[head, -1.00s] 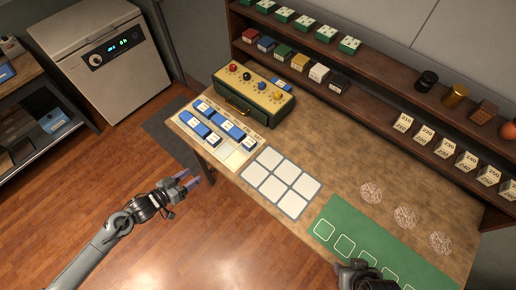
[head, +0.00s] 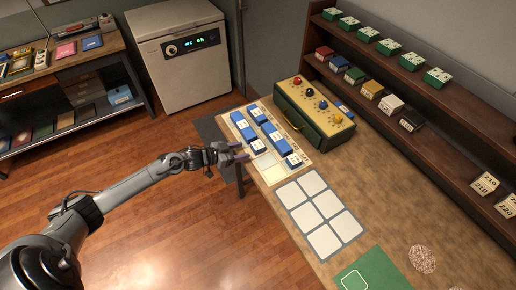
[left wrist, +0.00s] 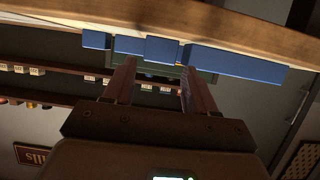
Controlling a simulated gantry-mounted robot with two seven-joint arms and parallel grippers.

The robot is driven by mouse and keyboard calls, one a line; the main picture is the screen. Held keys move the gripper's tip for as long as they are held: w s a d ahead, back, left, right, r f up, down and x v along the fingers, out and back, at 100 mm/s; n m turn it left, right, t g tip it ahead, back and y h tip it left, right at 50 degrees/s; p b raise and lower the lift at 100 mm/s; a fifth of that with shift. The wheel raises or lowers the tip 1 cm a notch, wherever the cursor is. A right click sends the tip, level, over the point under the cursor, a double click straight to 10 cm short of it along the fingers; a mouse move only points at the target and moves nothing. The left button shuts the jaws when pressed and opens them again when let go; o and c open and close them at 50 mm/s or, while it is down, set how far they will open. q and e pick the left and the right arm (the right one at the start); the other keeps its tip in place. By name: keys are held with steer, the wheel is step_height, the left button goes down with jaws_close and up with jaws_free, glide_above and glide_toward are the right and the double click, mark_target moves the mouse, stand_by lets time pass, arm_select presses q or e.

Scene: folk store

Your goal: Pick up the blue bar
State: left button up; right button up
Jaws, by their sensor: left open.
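Several blue bars of different lengths lie on a cream printed board (head: 272,172) at the near left end of the table. A longer bar (head: 243,128) lies at the board's left side and another longer bar (head: 274,139) lies right of it. Shorter blue blocks with white tops, such as this one (head: 293,160), lie among them. My left gripper (head: 240,153) is open and empty, just off the board's left edge. In the left wrist view, its fingers (left wrist: 157,68) point toward a row of blue pieces, with a long blue bar (left wrist: 240,65) at the right. My right gripper is out of view.
A green box with coloured knobs (head: 315,119) stands behind the board. A grey grid of white squares (head: 322,211) and a green mat (head: 374,272) lie to the right. Shelves (head: 440,145) line the back. Open floor (head: 150,225) lies around my left arm.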

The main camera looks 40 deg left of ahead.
mark_target(253, 149)
arm_select(q)
steer(key=shift+b+x, duration=0.4)
steer(key=shift+x, duration=2.45)
steer(key=c, duration=0.7)
steer(key=shift+r, duration=0.1)
